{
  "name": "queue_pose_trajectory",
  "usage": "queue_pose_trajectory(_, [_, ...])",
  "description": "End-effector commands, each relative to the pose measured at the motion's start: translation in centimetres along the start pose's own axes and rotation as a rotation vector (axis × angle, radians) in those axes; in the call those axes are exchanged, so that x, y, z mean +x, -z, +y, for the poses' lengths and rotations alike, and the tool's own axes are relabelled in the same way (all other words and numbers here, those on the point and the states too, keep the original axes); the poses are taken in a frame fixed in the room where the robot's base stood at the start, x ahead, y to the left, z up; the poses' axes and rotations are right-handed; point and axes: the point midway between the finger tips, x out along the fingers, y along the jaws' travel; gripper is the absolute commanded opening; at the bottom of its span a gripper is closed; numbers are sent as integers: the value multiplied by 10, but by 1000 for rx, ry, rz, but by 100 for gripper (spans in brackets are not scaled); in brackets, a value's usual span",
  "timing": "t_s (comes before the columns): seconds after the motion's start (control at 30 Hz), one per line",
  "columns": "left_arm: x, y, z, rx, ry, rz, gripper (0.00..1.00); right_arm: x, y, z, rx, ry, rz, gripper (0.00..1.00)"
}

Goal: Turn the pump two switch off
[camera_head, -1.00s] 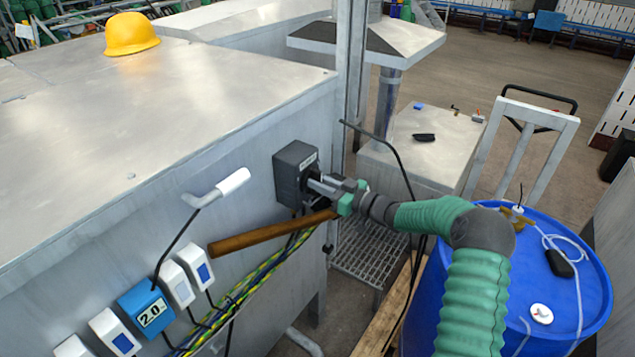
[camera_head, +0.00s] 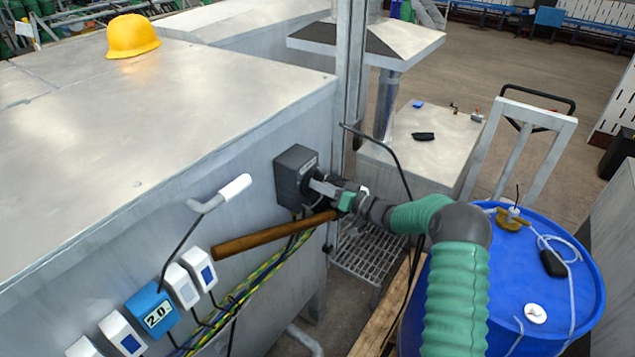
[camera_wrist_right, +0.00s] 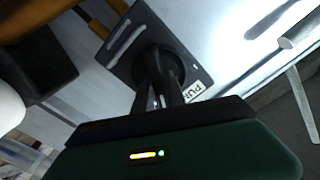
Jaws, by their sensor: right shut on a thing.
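The pump switch is a dark grey box (camera_head: 295,176) on the side wall of the metal cabinet, with a label near its top edge. In the right wrist view the box (camera_wrist_right: 122,52) has a round dark knob and a partly hidden label that starts with "PU". My right gripper (camera_head: 318,184) reaches in from the right and is shut on the knob. In the right wrist view the fingers (camera_wrist_right: 160,85) meet at the knob, which they largely cover. My left gripper is not in view.
A brown wooden handle (camera_head: 270,238) sticks out just below the switch. A white-tipped lever (camera_head: 235,187), a blue meter (camera_head: 152,309) and several small white boxes are on the wall. A blue barrel (camera_head: 575,270) stands at right. A yellow helmet (camera_head: 132,36) lies on the cabinet.

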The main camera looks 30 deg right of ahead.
Motion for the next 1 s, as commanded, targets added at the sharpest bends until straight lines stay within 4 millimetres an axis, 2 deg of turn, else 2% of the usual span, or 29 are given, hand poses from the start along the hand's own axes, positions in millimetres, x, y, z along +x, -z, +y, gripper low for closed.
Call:
queue_pose_trajectory(0.03, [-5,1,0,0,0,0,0,1,10,-2,34,2,12,0])
queue_pose_trajectory(0.7, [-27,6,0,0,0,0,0,0,7,5,665,4,13,0])
queue_pose_trajectory(1.0, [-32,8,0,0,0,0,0,0,5,7,887,4,12,0])
